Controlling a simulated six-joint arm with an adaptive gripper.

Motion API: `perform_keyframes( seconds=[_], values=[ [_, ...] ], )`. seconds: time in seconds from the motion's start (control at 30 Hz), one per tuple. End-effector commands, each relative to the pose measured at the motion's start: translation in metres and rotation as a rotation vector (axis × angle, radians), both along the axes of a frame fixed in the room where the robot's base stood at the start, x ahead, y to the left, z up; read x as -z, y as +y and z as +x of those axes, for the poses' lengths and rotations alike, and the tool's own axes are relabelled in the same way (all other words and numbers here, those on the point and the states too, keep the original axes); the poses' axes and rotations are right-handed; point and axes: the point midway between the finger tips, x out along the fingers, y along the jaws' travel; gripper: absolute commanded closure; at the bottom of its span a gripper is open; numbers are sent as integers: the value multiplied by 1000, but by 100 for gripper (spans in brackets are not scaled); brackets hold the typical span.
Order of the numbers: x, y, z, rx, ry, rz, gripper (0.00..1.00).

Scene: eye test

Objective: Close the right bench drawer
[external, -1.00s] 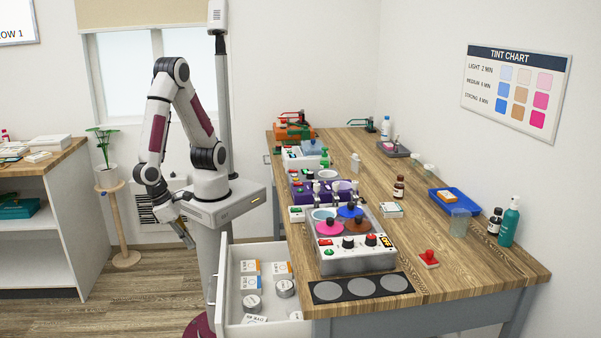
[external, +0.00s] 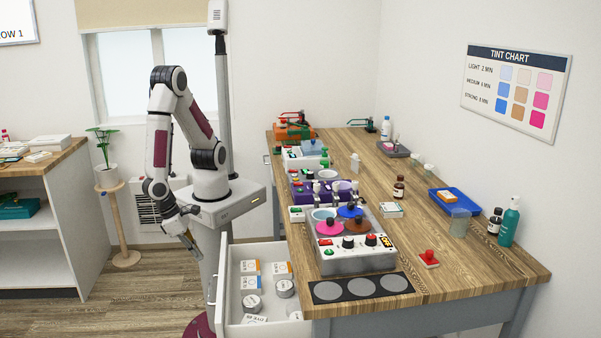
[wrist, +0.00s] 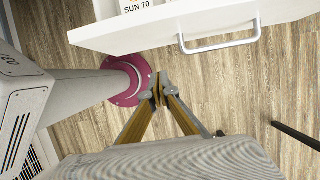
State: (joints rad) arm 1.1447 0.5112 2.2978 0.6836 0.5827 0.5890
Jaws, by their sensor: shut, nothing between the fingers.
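The white bench drawer (external: 223,280) stands pulled out from the bench's left side, near its front end. It holds boxes and round tins. In the wrist view its front panel (wrist: 135,32) and grey bar handle (wrist: 222,44) show at the top. My gripper (external: 195,252) is shut and empty, left of the drawer front and above the floor. In the wrist view the fingertips (wrist: 159,84) meet below the drawer front in the picture, left of the handle and apart from both.
The wooden bench top (external: 430,275) carries pots, a control unit (external: 355,257), bottles and a blue tray (external: 452,202). My own pedestal stands close to the drawer. A plant stand (external: 117,215) and white shelf (external: 40,235) are at left, with open floor between.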

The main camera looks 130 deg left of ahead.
Motion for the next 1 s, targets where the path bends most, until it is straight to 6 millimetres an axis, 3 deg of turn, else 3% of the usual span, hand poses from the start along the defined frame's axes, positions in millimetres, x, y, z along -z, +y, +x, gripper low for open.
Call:
perform_keyframes(
  seconds=[0.47, 1.0],
  values=[
    [45, 14, 12, 0, 2, 3, 100],
    [44, 40, 40, -1, 0, 0, 100]
  ],
)
